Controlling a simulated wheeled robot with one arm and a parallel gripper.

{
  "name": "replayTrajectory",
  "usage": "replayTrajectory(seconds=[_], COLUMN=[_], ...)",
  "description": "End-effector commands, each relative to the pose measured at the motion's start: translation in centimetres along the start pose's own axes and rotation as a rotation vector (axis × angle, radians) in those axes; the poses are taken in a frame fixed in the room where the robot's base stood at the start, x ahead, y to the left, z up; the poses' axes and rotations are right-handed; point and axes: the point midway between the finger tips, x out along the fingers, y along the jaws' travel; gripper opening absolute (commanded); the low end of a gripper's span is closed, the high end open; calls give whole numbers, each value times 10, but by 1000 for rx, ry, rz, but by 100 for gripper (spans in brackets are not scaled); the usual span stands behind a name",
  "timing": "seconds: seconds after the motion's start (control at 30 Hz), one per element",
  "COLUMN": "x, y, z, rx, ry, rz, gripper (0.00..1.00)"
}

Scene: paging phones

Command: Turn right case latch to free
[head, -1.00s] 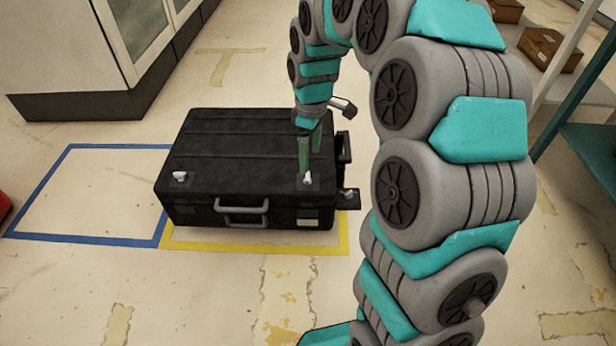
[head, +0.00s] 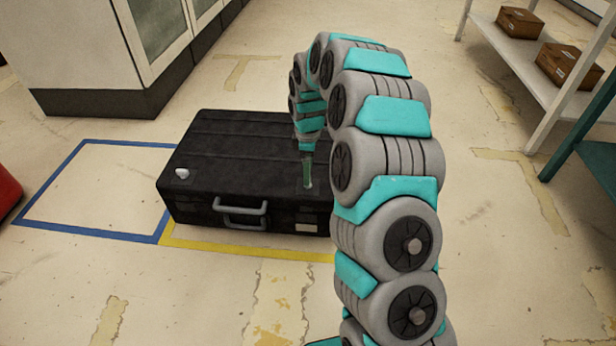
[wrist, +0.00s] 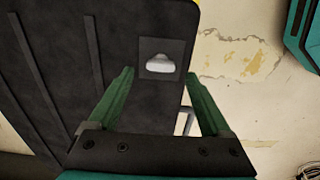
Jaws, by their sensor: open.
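The black case (head: 235,150) lies flat on the floor with its grey handle (head: 240,211) toward me. The left case latch (head: 182,173) is a small pale knob on the lid's near left corner. The right case latch (wrist: 159,64) shows in the wrist view as a pale knob on a dark square plate near the case's edge; in the head view my gripper hides it. My gripper (head: 308,186) points down over the case's near right corner. In the wrist view its two green fingers (wrist: 158,76) are apart, with the latch between and just beyond their tips, not gripped.
A blue floor outline (head: 95,233) left of the case is empty. A yellow outline (head: 250,249) runs under the case. A white cabinet (head: 110,50) stands behind. Shelves with brown boxes (head: 570,66) stand at the right.

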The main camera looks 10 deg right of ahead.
Motion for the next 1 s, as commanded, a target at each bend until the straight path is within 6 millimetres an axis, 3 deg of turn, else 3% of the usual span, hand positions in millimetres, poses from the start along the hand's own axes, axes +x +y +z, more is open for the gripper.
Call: replayTrajectory(seconds=[0.2, 0.5, 1.0], x=[30, 34, 34], y=[-2, -1, -1], z=[1, 0, 0], rx=[1, 1, 0], ry=[-2, 0, -1], rz=[-5, -2, -2], gripper=[82, 82, 27])
